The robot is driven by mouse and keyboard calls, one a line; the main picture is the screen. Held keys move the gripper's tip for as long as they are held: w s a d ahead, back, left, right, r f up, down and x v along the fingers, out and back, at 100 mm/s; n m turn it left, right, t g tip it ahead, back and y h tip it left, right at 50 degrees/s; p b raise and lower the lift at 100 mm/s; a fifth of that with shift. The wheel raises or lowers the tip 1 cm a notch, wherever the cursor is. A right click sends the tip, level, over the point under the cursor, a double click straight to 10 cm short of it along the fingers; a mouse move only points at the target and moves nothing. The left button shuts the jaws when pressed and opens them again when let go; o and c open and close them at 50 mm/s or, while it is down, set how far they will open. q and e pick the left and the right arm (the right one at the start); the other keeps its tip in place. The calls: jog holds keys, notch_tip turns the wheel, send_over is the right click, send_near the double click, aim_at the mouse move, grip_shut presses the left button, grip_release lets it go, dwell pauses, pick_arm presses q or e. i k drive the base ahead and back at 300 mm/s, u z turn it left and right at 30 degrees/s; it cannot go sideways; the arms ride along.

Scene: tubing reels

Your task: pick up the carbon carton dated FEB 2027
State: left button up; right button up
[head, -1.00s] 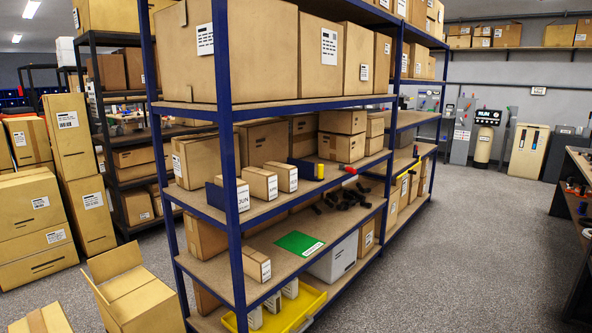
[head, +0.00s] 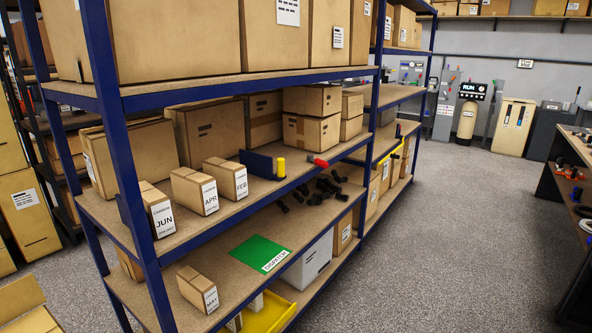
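Three small brown cartons stand in a row on the middle shelf of the blue rack in the head view. The left one is labelled JUN (head: 158,210), the middle one APR (head: 195,190) and the right one FEB (head: 226,178). A fourth carton labelled MAY (head: 198,289) stands on the shelf below. The smaller print, including any year, is too small to read. Neither of my grippers is in view.
A green mat (head: 260,252) marked DISPATCH lies on the lower shelf, with black fittings (head: 325,190) behind it. A blue bin (head: 262,163), yellow cylinder (head: 281,168) and red item (head: 318,160) sit right of FEB. A blue rack post (head: 118,150) stands left. The right floor (head: 430,240) is clear.

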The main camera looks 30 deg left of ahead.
aim_at(231, 176)
jog(key=z, duration=0.25)
jog(key=i, duration=2.4)
jog(key=u, duration=1.65)
jog(key=i, duration=0.9)
jog(key=u, duration=0.85)
